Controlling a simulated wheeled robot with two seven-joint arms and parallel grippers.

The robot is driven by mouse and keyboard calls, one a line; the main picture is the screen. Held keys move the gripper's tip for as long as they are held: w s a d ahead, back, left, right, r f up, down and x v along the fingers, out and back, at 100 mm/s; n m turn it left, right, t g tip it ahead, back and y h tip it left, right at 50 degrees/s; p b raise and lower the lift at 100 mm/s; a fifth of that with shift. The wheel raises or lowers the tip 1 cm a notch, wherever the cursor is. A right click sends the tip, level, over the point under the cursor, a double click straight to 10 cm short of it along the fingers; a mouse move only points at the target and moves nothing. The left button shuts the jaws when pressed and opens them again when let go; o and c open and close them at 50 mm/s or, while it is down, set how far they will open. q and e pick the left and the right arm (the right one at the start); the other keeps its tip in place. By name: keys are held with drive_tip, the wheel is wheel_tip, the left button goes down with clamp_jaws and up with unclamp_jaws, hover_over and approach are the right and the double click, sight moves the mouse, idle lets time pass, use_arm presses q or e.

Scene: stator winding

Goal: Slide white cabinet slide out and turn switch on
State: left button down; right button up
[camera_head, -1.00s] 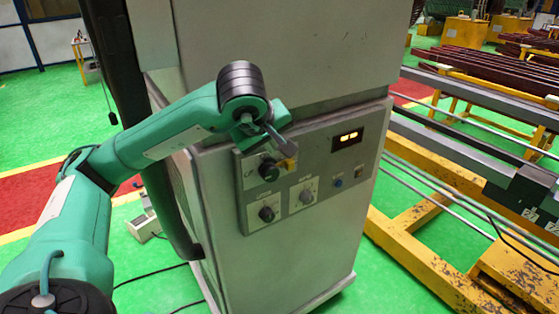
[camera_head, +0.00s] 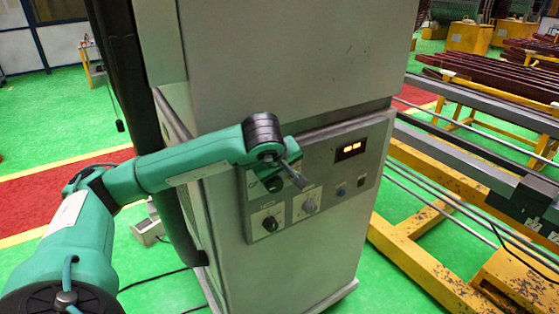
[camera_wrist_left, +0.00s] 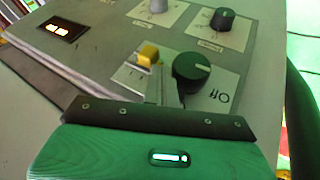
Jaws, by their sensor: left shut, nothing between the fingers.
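The white cabinet (camera_head: 300,265) stands in the middle of the head view, with a grey sloped control panel (camera_head: 330,190) on its front. A large black rotary knob (camera_wrist_left: 192,72) with "Off" printed beside it shows in the wrist view, next to a small yellow piece (camera_wrist_left: 148,54). In the head view my gripper mostly covers this knob, and the yellow piece is hidden. My left gripper (camera_head: 300,180) is shut and empty, its fingertips close over the panel near the knob. I cannot tell whether they touch it. My right gripper is out of view.
Below are a black knob (camera_head: 270,223) and a grey knob (camera_head: 309,205); a lit display (camera_head: 351,150) is at upper right. Yellow rails (camera_head: 430,255) stand to the right. Dark cables lie on the green floor at lower left.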

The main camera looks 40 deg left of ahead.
use_arm(q)
drive_tip(key=shift+w+a+f, duration=0.1)
drive_tip(key=shift+w+f, duration=0.15)
drive_tip(key=shift+f, duration=0.15)
drive_tip(key=shift+w+d+r+b, duration=0.1)
drive_tip(key=shift+w+d+b, duration=0.1)
drive_tip(key=shift+w+b, duration=0.2)
drive_tip(key=shift+w+d+b, duration=0.2)
drive_tip(key=shift+w+b, duration=0.05)
drive_tip(key=shift+w, duration=0.25)
drive_tip(key=shift+r, duration=0.1)
